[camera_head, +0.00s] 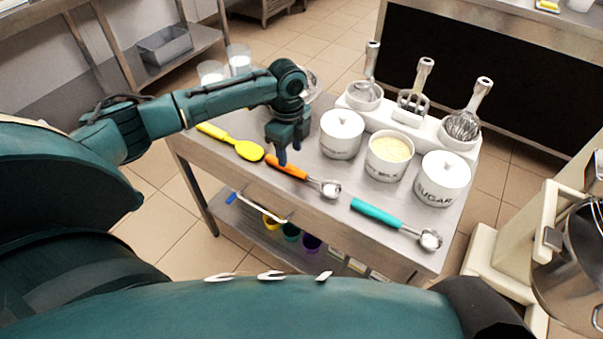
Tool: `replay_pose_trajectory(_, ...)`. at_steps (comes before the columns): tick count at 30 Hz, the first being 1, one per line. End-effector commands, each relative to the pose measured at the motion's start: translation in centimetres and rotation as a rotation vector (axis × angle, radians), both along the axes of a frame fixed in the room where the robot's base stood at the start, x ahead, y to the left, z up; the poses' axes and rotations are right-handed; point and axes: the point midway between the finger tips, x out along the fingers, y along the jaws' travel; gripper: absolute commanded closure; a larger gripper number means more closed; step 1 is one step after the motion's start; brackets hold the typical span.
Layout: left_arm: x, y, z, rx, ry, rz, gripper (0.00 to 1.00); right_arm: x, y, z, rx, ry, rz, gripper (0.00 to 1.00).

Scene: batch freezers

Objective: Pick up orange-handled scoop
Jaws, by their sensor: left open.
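The orange-handled scoop (287,168) lies on the steel table, its handle toward the left and its metal bowl (330,189) toward the right. My left gripper (283,158) is open, with its fingers pointing down over the handle, close to its left part. A finger overlaps the handle in the picture, and I cannot tell whether it touches. The scoop appears to rest flat on the table. My right gripper is not in view.
A yellow spoon (238,146) lies left of the gripper and a teal-handled scoop (381,215) lies to the right. White canisters (341,137) stand behind the scoop, before a white holder (401,122) with utensils. A mixer (528,235) stands at the right.

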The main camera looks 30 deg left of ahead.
Motion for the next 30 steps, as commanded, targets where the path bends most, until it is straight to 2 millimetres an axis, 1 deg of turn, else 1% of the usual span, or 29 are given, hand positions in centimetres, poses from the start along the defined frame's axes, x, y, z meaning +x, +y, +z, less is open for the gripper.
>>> replay_pose_trajectory(6, -0.6, -0.2, -3.3, 0.0, 0.005, 0.0, 0.55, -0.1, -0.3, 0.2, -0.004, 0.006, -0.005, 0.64)
replay_pose_trajectory(9, -0.6, -0.2, -4.4, 0.0, 0.004, 0.001, 0.55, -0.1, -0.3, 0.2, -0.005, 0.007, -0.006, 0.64)
replay_pose_trajectory(12, -0.6, -0.2, -4.8, 0.0, 0.002, 0.0, 0.55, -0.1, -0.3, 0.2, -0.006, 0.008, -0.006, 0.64)
replay_pose_trajectory(18, -0.5, -0.2, -4.8, 0.0, 0.001, 0.0, 0.55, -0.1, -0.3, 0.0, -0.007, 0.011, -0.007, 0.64)
replay_pose_trajectory(30, -0.5, -0.2, -4.7, 0.0, 0.001, 0.0, 0.88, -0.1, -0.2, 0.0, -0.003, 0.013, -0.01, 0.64)
